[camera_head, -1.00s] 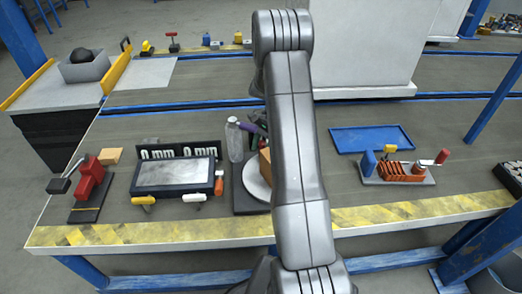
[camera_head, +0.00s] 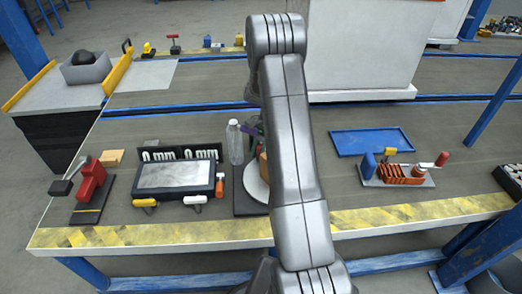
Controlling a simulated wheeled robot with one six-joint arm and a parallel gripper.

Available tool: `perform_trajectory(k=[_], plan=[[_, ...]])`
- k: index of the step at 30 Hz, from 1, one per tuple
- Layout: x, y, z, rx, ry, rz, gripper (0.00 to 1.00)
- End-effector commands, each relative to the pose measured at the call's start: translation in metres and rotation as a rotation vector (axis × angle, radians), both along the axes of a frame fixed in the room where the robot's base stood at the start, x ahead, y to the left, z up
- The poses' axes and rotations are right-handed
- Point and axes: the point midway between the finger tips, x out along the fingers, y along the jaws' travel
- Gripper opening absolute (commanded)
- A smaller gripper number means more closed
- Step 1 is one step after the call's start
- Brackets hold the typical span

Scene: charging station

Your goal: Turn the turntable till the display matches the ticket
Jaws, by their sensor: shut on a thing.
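The turntable is partly visible as a pale round disc (camera_head: 254,183) on a dark square base (camera_head: 240,204), left of my arm. My arm hides its right side. A brown block (camera_head: 263,162) shows in part above the disc, at my arm's edge. A black display panel (camera_head: 181,153) to the left shows white characters that look like "0 mm 0 mm". A pale grey screen or plate in a dark frame (camera_head: 174,174) lies in front of it. I cannot make out a ticket. My gripper is hidden behind my arm, so its hold on anything does not show.
A red clamp-like device (camera_head: 90,182) is at far left. A blue tray (camera_head: 371,141) and a fixture with orange parts (camera_head: 403,174) are to the right.

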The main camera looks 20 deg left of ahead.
Motion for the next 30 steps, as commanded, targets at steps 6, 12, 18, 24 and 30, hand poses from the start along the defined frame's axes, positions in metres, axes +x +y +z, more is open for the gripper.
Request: perform_trajectory(k=[6, 12, 18, 24, 30], plan=[[0.000, 0.000, 0.000, 0.000, 0.000, -0.001, 0.00], [0.000, 0.000, 0.000, 0.000, 0.000, -0.002, 0.45], [0.001, 0.000, 0.001, 0.000, 0.000, -0.002, 0.45], [0.008, -0.003, 0.021, 0.001, -0.003, -0.003, 0.45], [0.025, -0.008, 0.064, 0.003, -0.004, -0.003, 0.45]])
